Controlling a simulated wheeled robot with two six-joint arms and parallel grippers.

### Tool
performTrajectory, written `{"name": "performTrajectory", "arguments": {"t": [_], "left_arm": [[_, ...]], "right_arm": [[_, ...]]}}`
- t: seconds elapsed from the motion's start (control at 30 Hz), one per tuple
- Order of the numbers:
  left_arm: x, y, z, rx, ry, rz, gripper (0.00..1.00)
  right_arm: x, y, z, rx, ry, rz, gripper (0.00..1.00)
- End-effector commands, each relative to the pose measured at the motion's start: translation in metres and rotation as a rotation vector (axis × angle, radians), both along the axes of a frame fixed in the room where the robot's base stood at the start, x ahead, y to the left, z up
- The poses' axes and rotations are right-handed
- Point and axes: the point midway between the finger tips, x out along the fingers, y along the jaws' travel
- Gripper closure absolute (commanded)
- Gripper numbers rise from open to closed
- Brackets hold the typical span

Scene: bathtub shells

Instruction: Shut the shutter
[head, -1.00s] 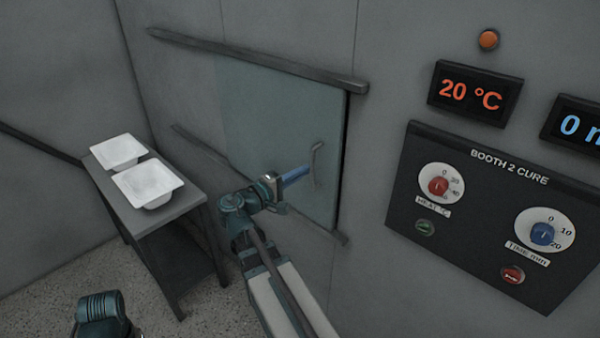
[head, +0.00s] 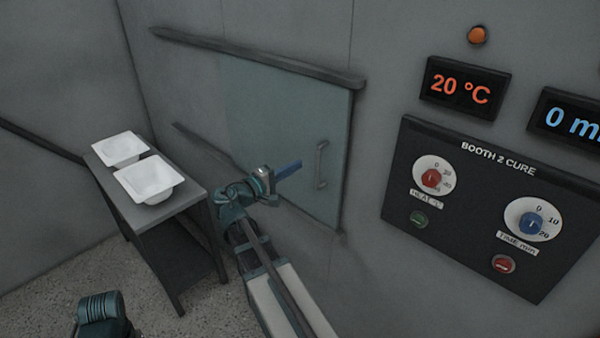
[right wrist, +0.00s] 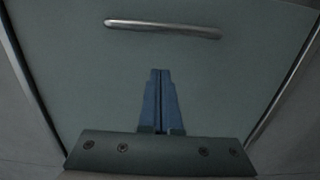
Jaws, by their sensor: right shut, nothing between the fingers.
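The shutter (head: 270,120) is a grey-green sliding panel between an upper rail (head: 260,62) and a lower rail on the wall. Its right edge lies near the right end of the rails, and no dark gap shows beside it. Its upright bar handle (head: 322,165) is near that edge. My right gripper (head: 298,164) has its blue fingers together and empty, left of the handle and apart from it. In the right wrist view the closed fingers (right wrist: 161,75) point at the handle (right wrist: 162,29), with panel visible between. My left gripper's fingers are not visible.
A control panel (head: 480,250) with two dials and buttons is on the wall to the right, below a 20 °C display (head: 465,90). A grey table (head: 185,205) at left holds two white basins (head: 150,180). The floor in front of it is clear.

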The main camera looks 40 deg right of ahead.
Motion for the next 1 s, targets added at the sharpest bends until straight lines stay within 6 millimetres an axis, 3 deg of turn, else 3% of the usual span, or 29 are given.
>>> {"name": "performTrajectory", "arguments": {"t": [0.1, 0.4, 0.6, 1.0], "left_arm": [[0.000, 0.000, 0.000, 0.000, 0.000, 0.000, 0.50], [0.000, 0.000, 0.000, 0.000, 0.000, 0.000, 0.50], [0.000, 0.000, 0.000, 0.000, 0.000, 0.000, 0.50], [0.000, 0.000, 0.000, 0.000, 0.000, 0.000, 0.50]], "right_arm": [[-0.002, 0.033, 0.000, 0.000, 0.000, 0.008, 1.00], [-0.004, 0.084, 0.000, -0.001, 0.000, 0.006, 1.00], [-0.004, 0.098, 0.000, -0.001, 0.000, 0.004, 1.00], [-0.004, 0.100, -0.001, 0.003, 0.000, 0.004, 1.00]]}}
